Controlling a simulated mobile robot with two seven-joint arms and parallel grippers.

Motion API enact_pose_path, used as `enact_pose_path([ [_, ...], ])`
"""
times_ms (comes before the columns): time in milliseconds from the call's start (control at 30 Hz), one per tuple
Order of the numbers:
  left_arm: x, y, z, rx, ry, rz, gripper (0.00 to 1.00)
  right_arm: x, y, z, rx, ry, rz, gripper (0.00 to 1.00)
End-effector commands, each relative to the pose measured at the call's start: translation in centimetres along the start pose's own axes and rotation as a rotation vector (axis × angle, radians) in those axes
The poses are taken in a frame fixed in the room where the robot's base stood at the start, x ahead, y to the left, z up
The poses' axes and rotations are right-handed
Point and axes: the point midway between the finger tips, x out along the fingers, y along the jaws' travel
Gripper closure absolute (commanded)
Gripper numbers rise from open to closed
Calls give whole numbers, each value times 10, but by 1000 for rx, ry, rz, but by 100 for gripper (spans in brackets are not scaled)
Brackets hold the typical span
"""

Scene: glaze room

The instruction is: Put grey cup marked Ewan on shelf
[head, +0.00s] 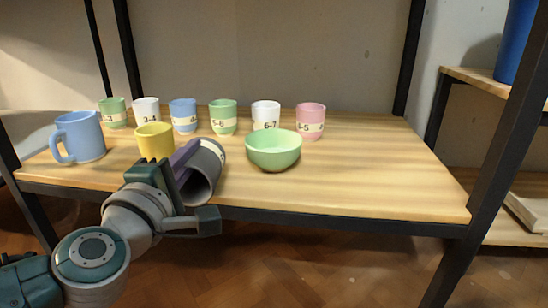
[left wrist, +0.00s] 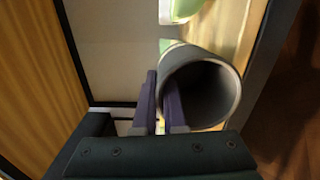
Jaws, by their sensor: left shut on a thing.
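The grey cup (head: 205,176) is tilted onto its side at the front edge of the wooden shelf board (head: 350,185), its mouth facing me and down. A pale label band shows near its far end, but I cannot read a name. My left gripper (head: 184,160) is shut on the cup at its left side. In the left wrist view the purple fingers (left wrist: 160,102) are at the left of the cup's open mouth (left wrist: 205,92). I cannot tell whether they grip the wall or a handle. My right gripper is not in view.
A yellow cup (head: 155,141) and a blue mug (head: 78,137) stand left of the grey cup. A green bowl (head: 273,152) stands to its right. Several numbered cups line the back, including a pink one (head: 310,120). The board's right part is clear between dark posts (head: 497,150).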

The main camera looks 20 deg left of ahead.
Motion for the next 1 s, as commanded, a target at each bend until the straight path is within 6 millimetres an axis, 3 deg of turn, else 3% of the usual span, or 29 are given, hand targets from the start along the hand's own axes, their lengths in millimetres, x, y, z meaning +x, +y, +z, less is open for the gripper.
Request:
enact_pose_path([
  [367, 0, -3, -1, 1, 1, 3, 100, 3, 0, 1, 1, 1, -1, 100],
  [400, 0, -3, 0, 1, 0, 1, 88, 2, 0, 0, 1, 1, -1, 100],
  [633, 0, -3, 0, 1, 0, 0, 62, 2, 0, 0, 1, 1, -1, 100],
  [1000, -3, 3, 0, 1, -1, -2, 61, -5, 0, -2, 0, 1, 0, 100],
])
